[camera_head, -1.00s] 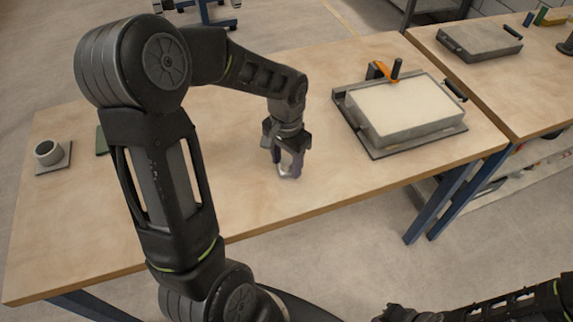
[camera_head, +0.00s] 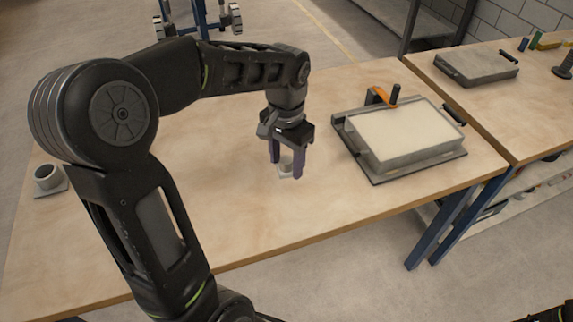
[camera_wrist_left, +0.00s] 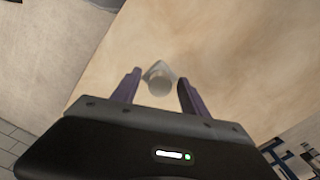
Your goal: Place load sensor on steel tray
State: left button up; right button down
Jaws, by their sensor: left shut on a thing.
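My left gripper (camera_head: 287,165) is over the middle of the front wooden table, its fingers pointing down. It is shut on a small grey-white piece (camera_head: 286,168) that looks like the load sensor. In the left wrist view the piece (camera_wrist_left: 160,82) shows as a round top on a pale, angular base between the purple fingers (camera_wrist_left: 158,88). I cannot tell how far it is above the table. A grey metal tray (camera_head: 412,158) with pale, level fill stands to the right of the gripper. My right gripper is out of view.
An orange clamp-like part with a dark handle (camera_head: 383,95) sits at the filled tray's back edge. A grey cup (camera_head: 47,175) stands on a plate at far left. Another shallow grey tray (camera_head: 478,68) lies on the second table. The table between gripper and filled tray is clear.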

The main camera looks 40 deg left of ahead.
aim_at(406, 127)
jog(key=i+l, duration=0.4)
jog(key=i, duration=0.2)
jog(key=i+l, duration=0.45)
jog(key=i, duration=0.2)
